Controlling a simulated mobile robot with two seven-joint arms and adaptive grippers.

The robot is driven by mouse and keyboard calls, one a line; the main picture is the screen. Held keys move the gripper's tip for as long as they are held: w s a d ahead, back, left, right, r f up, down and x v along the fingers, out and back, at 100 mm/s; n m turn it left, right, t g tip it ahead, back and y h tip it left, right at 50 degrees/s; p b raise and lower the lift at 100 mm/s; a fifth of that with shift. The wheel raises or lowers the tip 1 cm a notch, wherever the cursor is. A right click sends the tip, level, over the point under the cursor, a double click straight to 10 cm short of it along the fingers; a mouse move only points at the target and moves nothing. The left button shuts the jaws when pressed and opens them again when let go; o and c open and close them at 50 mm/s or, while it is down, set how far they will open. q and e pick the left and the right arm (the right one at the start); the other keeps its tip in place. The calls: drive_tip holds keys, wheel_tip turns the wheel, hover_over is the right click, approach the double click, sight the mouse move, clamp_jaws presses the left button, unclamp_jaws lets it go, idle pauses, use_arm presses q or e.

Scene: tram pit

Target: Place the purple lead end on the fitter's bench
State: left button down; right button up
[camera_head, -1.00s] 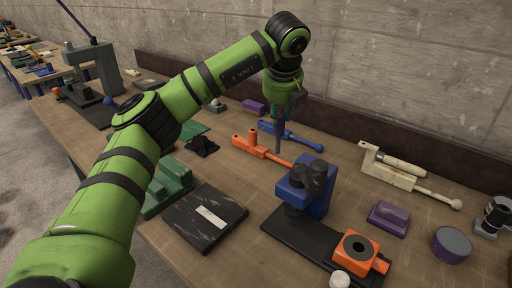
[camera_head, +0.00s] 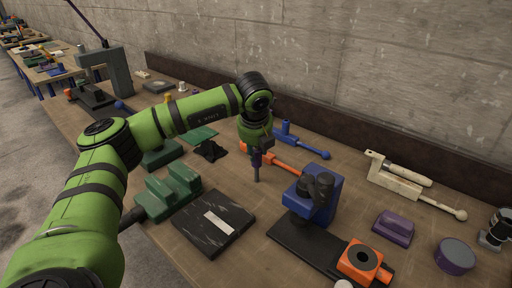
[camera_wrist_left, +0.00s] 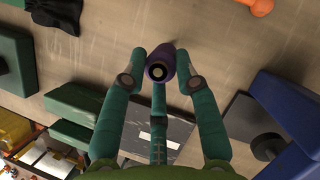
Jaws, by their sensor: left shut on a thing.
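My left gripper (camera_head: 257,155) points down above the middle of the workbench (camera_head: 235,183). Its three green fingers (camera_wrist_left: 159,82) are closed around a purple cylindrical piece with a pale round end, the purple lead end (camera_wrist_left: 160,64). In the head view a little purple shows between the fingers, and a grey rod (camera_head: 257,175) hangs below them. I cannot tell whether the rod's tip touches the bench top. My right gripper is in neither view.
An orange tool (camera_head: 285,163) lies just behind the gripper. A blue stand (camera_head: 322,205) is to the right, a dark slab (camera_head: 212,222) front left, green blocks (camera_head: 165,195) left. A purple block (camera_head: 393,228) and purple round tin (camera_head: 455,256) lie right. Bare wood surrounds the gripper.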

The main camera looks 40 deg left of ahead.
use_arm(q)
drive_tip(key=shift+f, duration=0.2)
drive_tip(key=c, duration=0.9)
unclamp_jaws()
drive_tip(key=shift+r, duration=0.1)
drive_tip(key=shift+c, duration=0.2)
drive_tip(key=shift+r, duration=0.1)
drive_tip(key=shift+r, duration=0.15)
drive_tip(key=b+v, duration=0.2)
drive_tip(key=v, duration=0.9)
drive_tip(key=shift+s+r, duration=0.15)
drive_tip(key=shift+r, duration=0.2)
drive_tip(key=shift+d, duration=0.1)
